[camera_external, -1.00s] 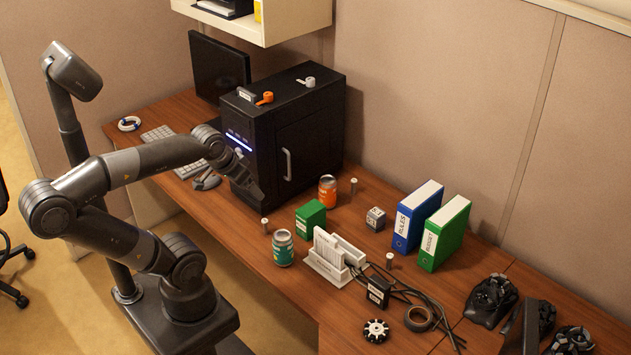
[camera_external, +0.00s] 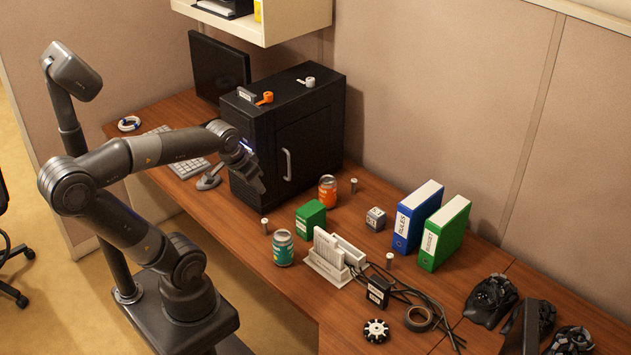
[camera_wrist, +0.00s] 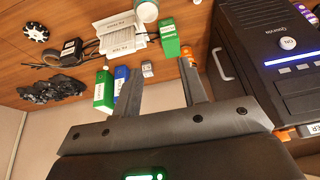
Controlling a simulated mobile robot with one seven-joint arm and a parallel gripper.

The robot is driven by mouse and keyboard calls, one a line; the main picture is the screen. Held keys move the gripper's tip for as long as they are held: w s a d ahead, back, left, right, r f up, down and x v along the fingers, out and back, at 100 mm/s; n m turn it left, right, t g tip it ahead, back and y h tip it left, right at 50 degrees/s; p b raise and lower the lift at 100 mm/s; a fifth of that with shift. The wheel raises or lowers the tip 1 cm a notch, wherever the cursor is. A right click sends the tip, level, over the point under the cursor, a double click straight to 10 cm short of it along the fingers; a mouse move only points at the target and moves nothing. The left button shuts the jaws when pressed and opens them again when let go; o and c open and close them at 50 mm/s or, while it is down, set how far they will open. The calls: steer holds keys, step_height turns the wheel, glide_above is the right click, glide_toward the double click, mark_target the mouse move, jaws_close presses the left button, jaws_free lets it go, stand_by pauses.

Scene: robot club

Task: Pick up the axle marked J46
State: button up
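Three small pale metal cylinders that look like axles stand upright on the desk in the external view. One is the left axle (camera_external: 264,227) near the front edge, one the back axle (camera_external: 353,186) behind the orange can, and one the right axle (camera_external: 390,261) in front of the binders. Their markings are too small to read, so I cannot tell which is J46. My gripper (camera_external: 261,188) is raised in front of the black computer tower, above and behind the left axle. In the wrist view my gripper (camera_wrist: 157,70) has its fingers apart with nothing between them.
The black tower (camera_external: 310,140) stands close behind my gripper. A green box (camera_external: 310,218), a teal can (camera_external: 283,248), an orange can (camera_external: 327,190) and a white card holder (camera_external: 328,268) crowd the desk's middle.

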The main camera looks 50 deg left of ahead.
steer(key=w+a+f+g, duration=0.3)
steer(key=w+a+f, duration=0.3)
steer(key=w+f, duration=0.35)
steer(key=g, duration=0.2)
glide_above(265, 220)
steer(key=shift+n, duration=0.3)
steer(key=f, duration=1.1)
steer(key=shift+s+d+f, duration=0.1)
steer(key=shift+d+f, duration=0.15)
steer(key=shift+d, duration=0.1)
steer(key=shift+a+f, duration=0.15)
steer(key=shift+f, duration=0.55)
steer(key=shift+a+f, duration=0.2)
steer(key=shift+f, duration=4.95)
steer(key=shift+c, duration=0.6)
jaws_close()
